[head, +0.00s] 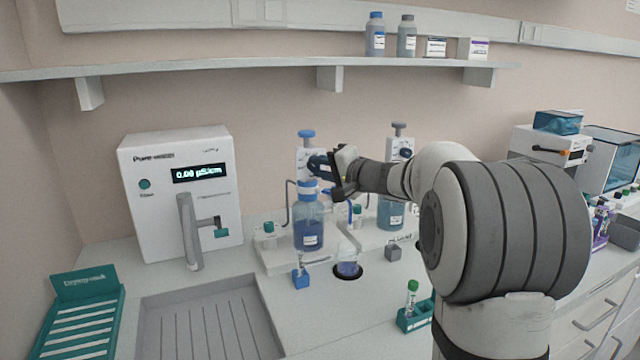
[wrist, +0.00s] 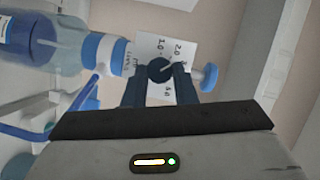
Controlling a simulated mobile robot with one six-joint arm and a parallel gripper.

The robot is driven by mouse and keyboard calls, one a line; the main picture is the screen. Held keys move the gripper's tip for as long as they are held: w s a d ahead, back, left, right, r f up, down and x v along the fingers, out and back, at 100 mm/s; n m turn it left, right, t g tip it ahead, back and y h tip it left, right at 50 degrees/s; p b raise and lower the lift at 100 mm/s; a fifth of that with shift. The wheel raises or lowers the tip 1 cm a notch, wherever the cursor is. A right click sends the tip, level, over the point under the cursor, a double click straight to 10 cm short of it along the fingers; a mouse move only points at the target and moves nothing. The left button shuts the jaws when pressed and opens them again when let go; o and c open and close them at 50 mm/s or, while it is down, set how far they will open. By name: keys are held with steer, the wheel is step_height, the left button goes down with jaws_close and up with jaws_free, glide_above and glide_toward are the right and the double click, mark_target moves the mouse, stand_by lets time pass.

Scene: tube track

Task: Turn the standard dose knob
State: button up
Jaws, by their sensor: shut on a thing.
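The dose knob (wrist: 158,70) is a small dark round knob with a pale pointer line, on a white numbered dial plate (wrist: 185,48) in the wrist view. "1.0" and "2.0" are readable on the plate; the pointer slants towards the upper right there. My gripper (wrist: 159,80) has its dark fingers on both sides of the knob and is shut on it. In the head view, my gripper (head: 322,166) is at the left dispenser (head: 306,150), above its blue-liquid bottle (head: 309,229), and hides the knob.
A second dispenser with a bottle (head: 391,213) stands to the right, behind my arm. A glass beaker (head: 347,262) sits in a dark ring below. A white meter (head: 160,185) stands left, beside a grey drain tray (head: 205,325). A shelf (head: 250,66) runs above.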

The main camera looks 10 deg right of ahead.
steer(key=m+b, duration=0.1)
steer(key=b, duration=0.1)
steer(key=f+m+t+y+b, duration=0.1)
steer(key=m+b, duration=0.1)
steer(key=b, duration=0.1)
steer(key=shift+f+b, duration=0.15)
steer(key=shift+b, duration=0.15)
steer(key=m+t+b, duration=0.1)
steer(key=m+b, duration=0.3)
steer(key=shift+f+b, duration=0.1)
steer(key=shift+b, duration=0.25)
steer(key=m+t+b, duration=0.1)
steer(key=m+b, duration=0.1)
steer(key=m+t+b, duration=0.1)
steer(key=m+b, duration=0.2)
steer(key=shift+a+m+t, duration=0.1)
steer(key=shift+m+t, duration=0.2)
steer(key=shift+h, duration=0.3)
steer(key=o, duration=1)
steer(key=v, duration=0.7)
steer(key=shift+s, duration=0.35)
